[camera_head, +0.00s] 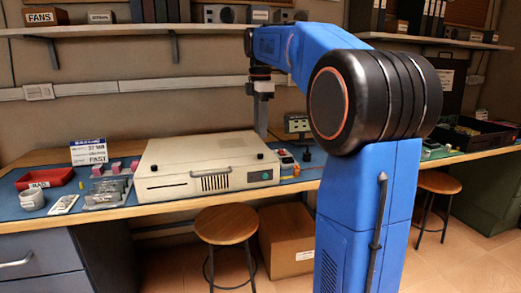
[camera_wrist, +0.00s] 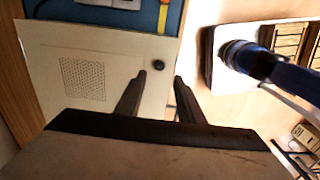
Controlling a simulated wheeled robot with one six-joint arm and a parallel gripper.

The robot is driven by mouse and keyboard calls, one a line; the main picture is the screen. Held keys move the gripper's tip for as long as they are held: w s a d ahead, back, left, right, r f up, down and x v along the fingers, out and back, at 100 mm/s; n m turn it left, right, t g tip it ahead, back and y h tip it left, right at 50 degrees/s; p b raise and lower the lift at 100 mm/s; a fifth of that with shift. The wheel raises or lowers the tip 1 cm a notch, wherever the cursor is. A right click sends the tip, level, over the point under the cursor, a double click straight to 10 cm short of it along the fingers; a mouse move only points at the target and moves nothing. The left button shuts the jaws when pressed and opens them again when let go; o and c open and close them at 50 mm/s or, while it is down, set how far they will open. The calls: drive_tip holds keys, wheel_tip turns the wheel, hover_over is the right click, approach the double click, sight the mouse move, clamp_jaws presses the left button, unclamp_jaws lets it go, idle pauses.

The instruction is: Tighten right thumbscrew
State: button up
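A cream computer case (camera_head: 205,150) lies flat on the blue-topped bench, with a vent on its lid. The right thumbscrew (camera_head: 261,156) is a small black knob near the case's front right corner. In the wrist view, the thumbscrew (camera_wrist: 158,65) stands on the cream lid (camera_wrist: 125,60), just beyond and between the fingertips. My gripper (camera_head: 262,133) points down over the right part of the case. In the wrist view, my gripper (camera_wrist: 159,75) is open, with a clear gap between its fingers and nothing held. Whether the fingers are level with the knob cannot be told.
A red bin (camera_head: 45,178), a white sign (camera_head: 89,151) and small parts stand left of the case. A small display (camera_head: 298,123) stands to its right. A stool (camera_head: 226,224) and a cardboard box (camera_head: 287,240) are below. A shelf (camera_head: 150,28) runs above.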

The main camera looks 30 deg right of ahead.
sight(260, 156)
wheel_tip(260, 156, down, 8)
drive_tip(key=shift+r, duration=0.1)
drive_tip(key=shift+c, duration=0.4)
clamp_jaws()
